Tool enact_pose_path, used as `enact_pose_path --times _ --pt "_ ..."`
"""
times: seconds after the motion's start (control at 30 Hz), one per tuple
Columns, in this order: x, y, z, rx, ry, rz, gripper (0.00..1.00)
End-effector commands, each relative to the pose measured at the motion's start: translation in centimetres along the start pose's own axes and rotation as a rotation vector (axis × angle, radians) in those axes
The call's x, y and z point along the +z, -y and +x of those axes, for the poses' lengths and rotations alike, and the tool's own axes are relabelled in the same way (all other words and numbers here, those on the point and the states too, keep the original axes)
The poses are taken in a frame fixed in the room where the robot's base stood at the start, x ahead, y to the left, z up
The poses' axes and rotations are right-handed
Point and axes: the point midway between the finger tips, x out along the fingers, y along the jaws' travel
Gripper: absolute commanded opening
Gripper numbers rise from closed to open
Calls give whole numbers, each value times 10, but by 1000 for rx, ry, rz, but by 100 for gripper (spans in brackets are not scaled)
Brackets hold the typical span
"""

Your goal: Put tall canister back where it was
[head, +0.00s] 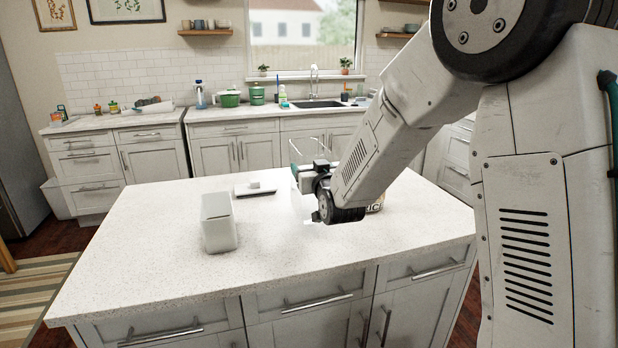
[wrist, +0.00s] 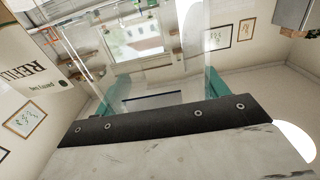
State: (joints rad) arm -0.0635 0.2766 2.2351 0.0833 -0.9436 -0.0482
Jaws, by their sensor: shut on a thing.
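The tall canister (head: 302,208) looks clear and see-through, and its outline is faint below my gripper in the head view. My gripper (head: 303,176) is shut on it above the island counter. In the wrist view, the clear walls of the canister (wrist: 150,75) rise between the teal fingers (wrist: 152,97). My arm and gripper hide part of it in the head view. I cannot tell whether its base touches the counter.
A white container (head: 219,223) stands on the island (head: 150,245), left of my gripper. A flat tray (head: 256,193) with a small white item lies behind it. A lettered package (head: 376,207) is partly hidden behind my arm. The front left counter is clear.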

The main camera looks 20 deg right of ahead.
Motion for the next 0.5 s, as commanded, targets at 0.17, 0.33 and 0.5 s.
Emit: enact_pose_path --times 0.17,0.33,0.5 --pt "25 0 0 1 5 -1 16" --pt "33 1 0 -1 0 0 16" --pt "33 2 0 -3 0 0 16"
